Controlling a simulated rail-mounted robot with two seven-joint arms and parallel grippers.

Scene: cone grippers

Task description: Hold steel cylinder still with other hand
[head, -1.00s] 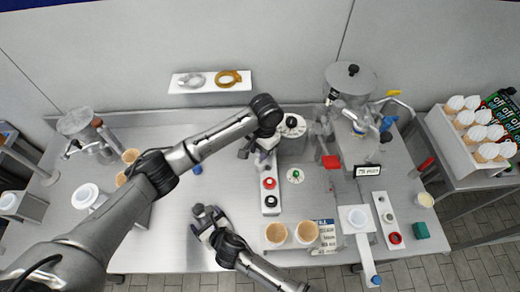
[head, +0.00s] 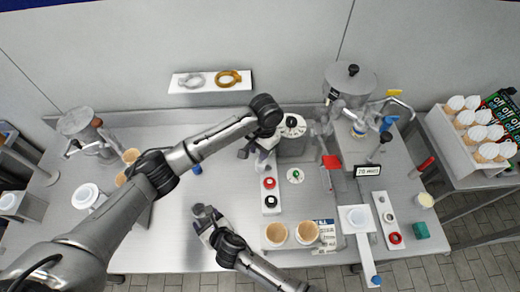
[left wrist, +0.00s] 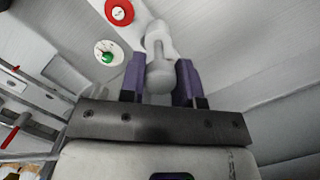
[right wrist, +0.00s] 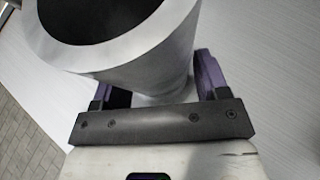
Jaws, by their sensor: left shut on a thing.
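The steel cylinder (right wrist: 150,62), hollow with a thick grey rim and dark inside, fills much of the right wrist view. It is small in the head view (head: 203,210), low left of centre. My right gripper (right wrist: 158,90) has one purple finger on each side of it. I cannot tell whether both fingers press on its wall. My left gripper (head: 251,154), near the middle of the head view, is shut on a light grey round-ended rod (left wrist: 160,75), which sits between its purple fingers in the left wrist view.
A white strip with a red button (head: 269,183) and a green knob (head: 296,175) are near my left gripper. Two empty cones (head: 276,234) stand right of my right arm. A dispensing machine (head: 350,85) stands at the back right. The table left of the steel cylinder is largely clear.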

